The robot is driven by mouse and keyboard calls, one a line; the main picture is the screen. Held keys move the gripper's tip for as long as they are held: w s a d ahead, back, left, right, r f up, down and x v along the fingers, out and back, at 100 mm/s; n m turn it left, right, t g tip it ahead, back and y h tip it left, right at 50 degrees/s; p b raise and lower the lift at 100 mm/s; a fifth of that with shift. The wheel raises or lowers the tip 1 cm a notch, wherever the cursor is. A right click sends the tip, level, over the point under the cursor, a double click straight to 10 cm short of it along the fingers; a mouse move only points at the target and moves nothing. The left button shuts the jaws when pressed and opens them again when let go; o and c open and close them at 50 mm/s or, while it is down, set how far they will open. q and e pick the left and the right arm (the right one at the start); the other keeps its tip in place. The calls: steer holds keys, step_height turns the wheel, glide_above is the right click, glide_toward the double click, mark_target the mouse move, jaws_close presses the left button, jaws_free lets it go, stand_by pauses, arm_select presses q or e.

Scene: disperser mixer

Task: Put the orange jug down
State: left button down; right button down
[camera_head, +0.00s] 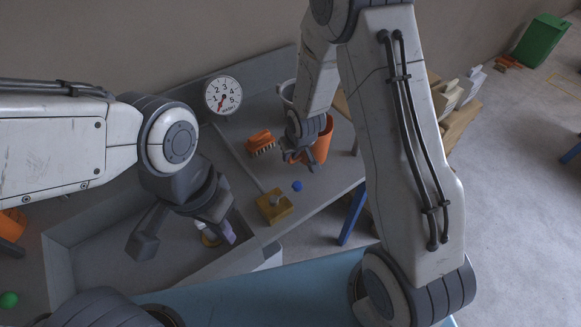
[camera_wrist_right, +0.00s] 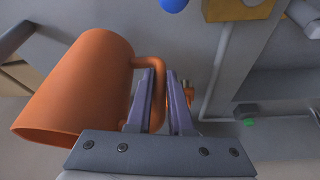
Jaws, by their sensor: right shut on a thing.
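The orange jug (camera_head: 323,141) is on the right part of the grey bench in the head view, partly hidden behind my right gripper (camera_head: 297,160). In the right wrist view the jug (camera_wrist_right: 85,85) fills the left side, its open mouth toward the lower left. There my right gripper (camera_wrist_right: 160,82) is shut on the jug's handle, one purple finger on each side. I cannot tell whether the jug's base touches the bench. My left gripper (camera_head: 187,238) is open and empty over the grey sink.
An orange brush (camera_head: 261,142), a yellow block (camera_head: 274,206) with a knob and a blue ball (camera_head: 297,186) are left of and in front of the jug. A dial gauge (camera_head: 223,95) stands behind. A pale container (camera_head: 287,92) is close behind the jug. The sink (camera_head: 100,262) is at left.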

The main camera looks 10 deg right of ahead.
mark_target(290, 162)
steer(key=shift+f+b, duration=1.8)
steer(key=shift+f, duration=0.4)
steer(key=c, duration=0.8)
jaws_free()
steer(key=shift+r+p, duration=0.3)
steer(key=shift+r, duration=0.35)
steer(key=a+p+v, duration=0.1)
steer(key=p+v, duration=0.2)
steer(key=v, duration=0.7)
steer(key=s+a+r+n+g, duration=0.1)
steer(key=s+r, duration=0.3)
steer(key=s, duration=0.4)
steer(key=s+a+r+n+g, duration=0.2)
steer(key=s+a+r, duration=0.2)
steer(key=s, duration=0.4)
steer(key=s+a+r+n+g+p, duration=0.1)
steer(key=s+a+r+n, duration=0.1)
steer(key=s+r, duration=0.3)
steer(key=shift+s+a+r, duration=0.1)
steer(key=shift+s+r, duration=0.05)
steer(key=shift+s, duration=0.75)
steer(key=shift+s+a+r, duration=0.1)
steer(key=shift+s+r, duration=0.05)
steer(key=shift+s, duration=0.8)
